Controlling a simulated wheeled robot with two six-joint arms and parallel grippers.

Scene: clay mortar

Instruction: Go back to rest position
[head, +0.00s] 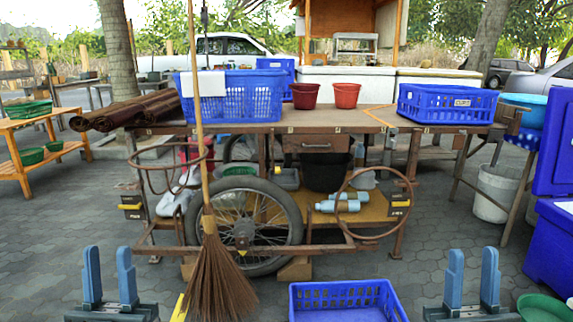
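My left gripper (109,277) is at the lower left of the head view. Its two blue fingers point up, stand apart, and hold nothing between them. My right gripper (471,280) is at the lower right, also with fingers apart and empty. Both are in front of the wooden cart table (345,118) and touch nothing that I can see.
A broom (215,270) leans upright against the cart, right of my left gripper. A blue crate (345,300) lies low between the grippers. A green basin (545,308) and blue box (552,250) are right of my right gripper.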

